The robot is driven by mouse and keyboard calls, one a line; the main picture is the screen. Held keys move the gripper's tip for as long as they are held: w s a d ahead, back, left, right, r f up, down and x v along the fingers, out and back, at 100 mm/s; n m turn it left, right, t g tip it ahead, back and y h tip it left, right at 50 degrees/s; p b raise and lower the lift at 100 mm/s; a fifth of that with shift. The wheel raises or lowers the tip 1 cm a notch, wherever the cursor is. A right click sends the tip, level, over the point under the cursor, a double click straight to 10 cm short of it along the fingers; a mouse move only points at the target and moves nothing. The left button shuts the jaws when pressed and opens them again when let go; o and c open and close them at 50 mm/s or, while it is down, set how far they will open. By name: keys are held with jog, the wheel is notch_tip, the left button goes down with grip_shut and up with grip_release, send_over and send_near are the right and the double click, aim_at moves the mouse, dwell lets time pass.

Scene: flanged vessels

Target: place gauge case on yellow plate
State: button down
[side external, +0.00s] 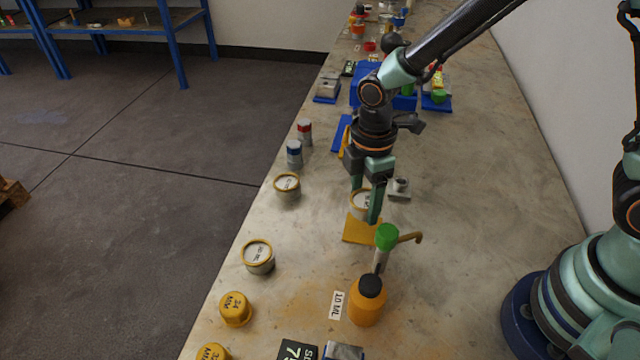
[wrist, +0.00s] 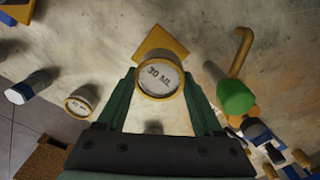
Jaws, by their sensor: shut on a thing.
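The gauge case, a round pale case with a yellow rim and a "30 ML" face, sits between the two green fingers of my gripper (side external: 365,206). It shows partly behind a finger in the side view (side external: 358,201) and face-on in the wrist view (wrist: 160,80). My gripper (wrist: 159,76) is shut on it. The yellow plate (side external: 361,231) lies flat on the bench, just in front of the case in the side view. In the wrist view the plate (wrist: 162,41) shows just beyond the case, partly covered by it. The gap between case and bench is unclear.
A green-capped tube (side external: 386,238) with a brown hooked bar and an orange bottle (side external: 367,301) stand close in front of the plate. A grey fitting (side external: 400,188) is right of my gripper. Similar round cases (side external: 257,256) line the left bench edge. The bench's right side is clear.

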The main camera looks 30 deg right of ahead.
aim_at(360, 229)
jog(key=shift+f, duration=2.4)
jog(key=shift+f, duration=0.1)
jog(key=shift+c, duration=0.2)
grip_release()
notch_tip(360, 229, up, 12)
jog(key=s+d+r+m+t, duration=0.2)
jog(key=d+r+m, duration=0.4)
jog(key=d+m, duration=0.1)
jog(key=s+d+r+m+t, duration=0.3)
jog(key=d+r+m, duration=0.3)
jog(key=d+m, duration=0.1)
jog(key=shift+s+m+t, duration=0.25)
jog(key=shift+m+t, duration=0.05)
jog(key=shift+m, duration=0.6)
